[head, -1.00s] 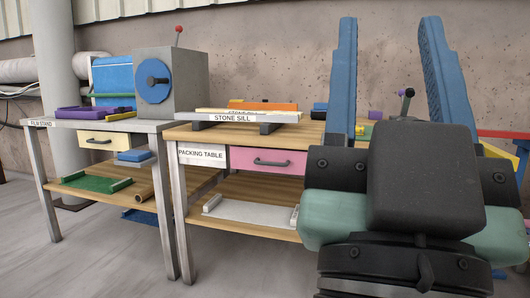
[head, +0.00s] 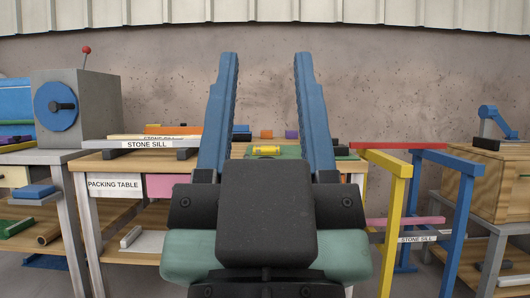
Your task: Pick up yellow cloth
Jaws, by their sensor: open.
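My gripper (head: 265,57) is in the foreground of the head view, with its two long blue fingers upright, wide apart and empty. A small yellow object (head: 265,150) shows in the gap between the fingers, farther back on the packing table (head: 100,164). It lies on or beside a green surface (head: 288,153). It is too small to tell whether it is the yellow cloth. My gripper body hides much of the table's middle.
A stone sill (head: 146,144) lies on dark supports at the table's left. A grey machine with a blue disc (head: 62,107) stands farther left. Yellow (head: 388,215) and blue (head: 462,215) trestles stand right of the table. A wooden box (head: 500,180) is at far right.

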